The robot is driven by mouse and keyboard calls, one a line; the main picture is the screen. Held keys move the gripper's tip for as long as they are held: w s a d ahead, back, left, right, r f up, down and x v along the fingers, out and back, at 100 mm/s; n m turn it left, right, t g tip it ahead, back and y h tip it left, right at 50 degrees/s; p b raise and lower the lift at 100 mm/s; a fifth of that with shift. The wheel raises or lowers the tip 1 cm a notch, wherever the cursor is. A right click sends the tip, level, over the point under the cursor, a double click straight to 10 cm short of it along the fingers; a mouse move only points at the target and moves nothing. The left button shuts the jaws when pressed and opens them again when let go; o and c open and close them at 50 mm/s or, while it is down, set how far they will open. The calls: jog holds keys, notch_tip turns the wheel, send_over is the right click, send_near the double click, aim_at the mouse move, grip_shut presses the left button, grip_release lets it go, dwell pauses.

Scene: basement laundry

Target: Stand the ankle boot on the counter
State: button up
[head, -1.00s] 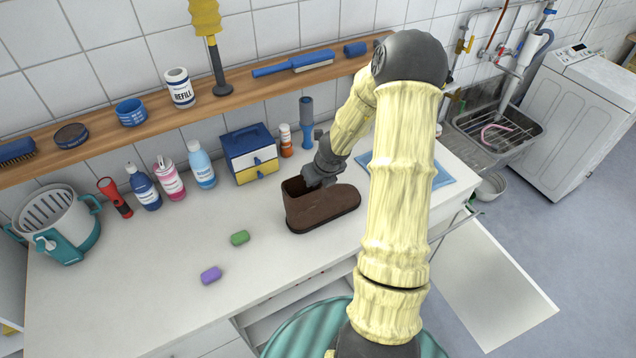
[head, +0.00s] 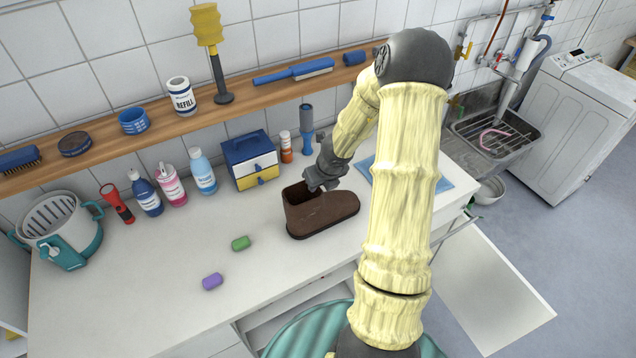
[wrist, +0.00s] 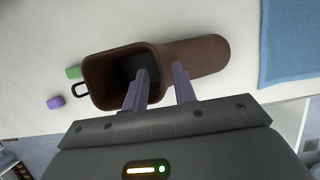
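The brown ankle boot (head: 325,213) stands upright on its sole on the white counter (head: 140,285), shaft opening up and toe to the right. It also shows in the wrist view (wrist: 208,58), seen from above with the dark opening at left. My gripper (head: 321,187) is just above the boot, by the shaft's rim. In the wrist view, the fingers of my gripper (wrist: 162,78) are apart with nothing held between them. One finger overlaps the opening and the other overlaps the toe side. Exact clearance from the rim is hard to tell.
A green block (head: 240,243) and a purple block (head: 212,281) lie left of the boot. A blue cloth (head: 434,184) lies to the right. A wooden shelf (head: 240,106) runs above.

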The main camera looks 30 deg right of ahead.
jog(key=p+v, duration=0.5)
jog(key=v, duration=0.4)
jog(key=shift+a+r, duration=0.1)
jog(key=s+a+r+n+y, duration=0.1)
jog(key=s+a+r+n, duration=0.15)
jog(key=a+n, duration=0.5)
jog(key=s+a+r+n, duration=0.2)
jog(key=a+r+n, duration=0.2)
jog(key=n, duration=0.7)
jog(key=s+a+r+n+g, duration=0.1)
jog(key=s+a+r+n, duration=0.1)
jog(key=s+n, duration=0.3)
jog(key=s+a+r+n+h, duration=0.1)
jog(key=s+n, duration=0.3)
jog(key=n, duration=0.8)
jog(key=shift+s+a+r+g, duration=0.4)
jog(key=shift+a+r, duration=0.05)
jog(key=shift+r, duration=0.25)
